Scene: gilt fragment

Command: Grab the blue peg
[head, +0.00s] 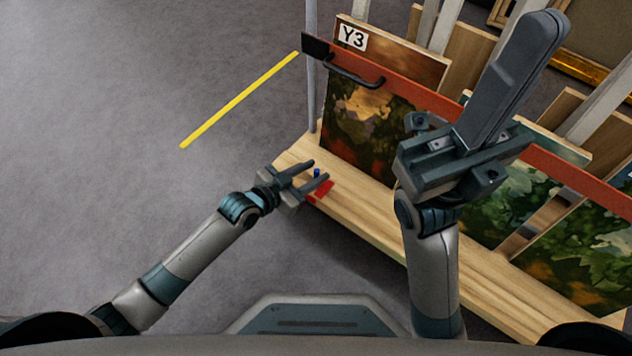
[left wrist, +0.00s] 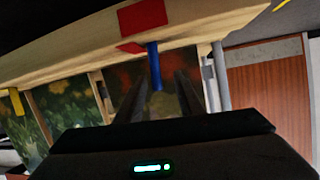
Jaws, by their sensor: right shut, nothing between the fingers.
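The blue peg (head: 317,172) is a small stub by a red patch (head: 324,188) at the left end of the wooden ledge. In the left wrist view the peg (left wrist: 155,68) sticks out beside the red patch (left wrist: 143,22). My left gripper (head: 320,170) is open, its fingers on either side of the peg in the picture. In the left wrist view its dark fingers (left wrist: 157,92) show a gap around the peg's end, with no visible contact. My right gripper (head: 540,30) is shut and empty, raised over the rack, far right of the peg.
The wooden ledge (head: 400,237) runs along the rack's front. Framed paintings (head: 365,125) stand on it behind a red rail (head: 440,98) with a black handle (head: 355,75). A grey post (head: 312,70) rises at the left end. The floor to the left is clear, with a yellow line (head: 240,100).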

